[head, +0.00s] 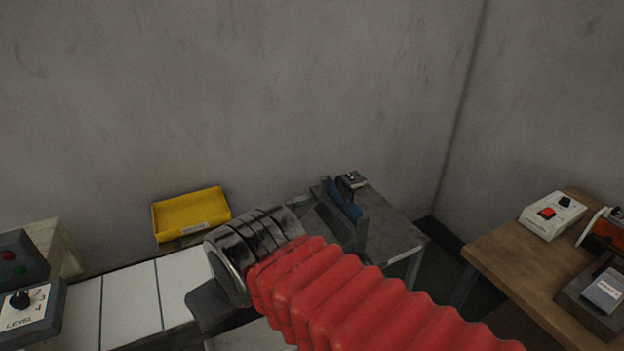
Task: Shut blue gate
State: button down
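The blue gate (343,199) is a narrow upright blue panel on the grey metal table at the centre right. A small dark metal fitting sits by its far end. I cannot tell from this angle whether the gate is open or shut. My arm, in a red bellows sleeve, crosses the foreground and ends in a shiny metal wrist left of the gate. A dark grey part of my gripper (211,306) shows below the wrist, apart from the gate in the picture. The fingertips are hidden, and so is whether they hold anything.
A yellow tray (191,213) stands against the back wall. White panels (128,299) and a control box with a LEVEL knob (20,300) are at left. A wooden table (510,261) at right bears a switch box (552,215) and other devices.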

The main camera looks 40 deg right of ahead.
aim_at(346, 204)
jog(key=u, duration=1.8)
jog(key=k, duration=0.7)
jog(key=z, duration=0.95)
jog(key=i, duration=0.9)
